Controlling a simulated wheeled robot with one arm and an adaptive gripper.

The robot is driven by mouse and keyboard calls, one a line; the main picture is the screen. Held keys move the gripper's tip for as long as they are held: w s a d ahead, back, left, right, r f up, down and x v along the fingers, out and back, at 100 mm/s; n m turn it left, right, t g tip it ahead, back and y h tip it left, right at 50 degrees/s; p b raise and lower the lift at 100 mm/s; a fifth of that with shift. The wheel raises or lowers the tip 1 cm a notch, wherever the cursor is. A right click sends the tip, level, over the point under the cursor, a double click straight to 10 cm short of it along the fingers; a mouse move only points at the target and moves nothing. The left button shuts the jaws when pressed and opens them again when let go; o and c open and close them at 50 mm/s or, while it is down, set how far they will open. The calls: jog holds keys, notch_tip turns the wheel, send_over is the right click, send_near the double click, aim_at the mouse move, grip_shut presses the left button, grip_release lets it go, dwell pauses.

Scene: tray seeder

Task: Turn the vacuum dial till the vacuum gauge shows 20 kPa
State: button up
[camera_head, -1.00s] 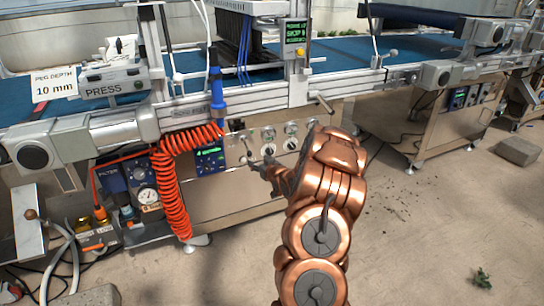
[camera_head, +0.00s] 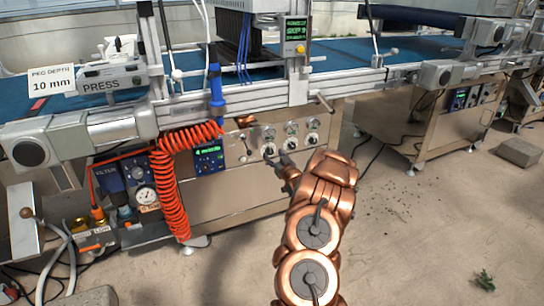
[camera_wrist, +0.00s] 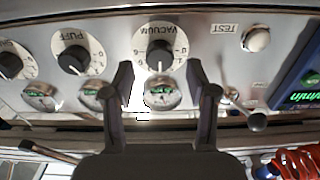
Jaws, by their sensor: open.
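The vacuum dial (camera_wrist: 160,55) is a dark knob on a white scale plate marked VACUUM, upside down in the wrist view. It is the leftmost knob (camera_head: 269,150) of the row in the head view. The round vacuum gauge (camera_wrist: 161,93) with a green marking lies beside it, above the knob in the head view (camera_head: 269,132). Its reading is too small to tell. My gripper (camera_wrist: 161,75) is open and empty, its two fingers on either side of the dial and gauge in the picture. Contact with the dial is not visible. In the head view my gripper (camera_head: 284,160) is in front of the panel.
The PUFF dial (camera_wrist: 73,55) and its gauge are beside the vacuum dial. On the other side are the TEST button (camera_wrist: 256,39), a toggle lever (camera_wrist: 247,112) and a blue display (camera_wrist: 300,80). An orange coiled hose (camera_head: 171,190) hangs left of the panel.

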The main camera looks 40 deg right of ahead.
aim_at(270, 151)
jog(key=shift+x, duration=1.2)
jog(key=shift+c, duration=0.2)
grip_shut()
jog(key=shift+r+n+p, duration=0.2)
jog(key=shift+n+p, duration=0.7)
jog(key=shift+p, duration=0.2)
jog(key=shift+f+n+p, duration=0.1)
jog(key=shift+n+p, duration=0.6)
jog(key=shift+n, duration=0.2)
jog(key=shift+o, duration=0.2)
grip_release()
jog(key=shift+f, duration=0.1)
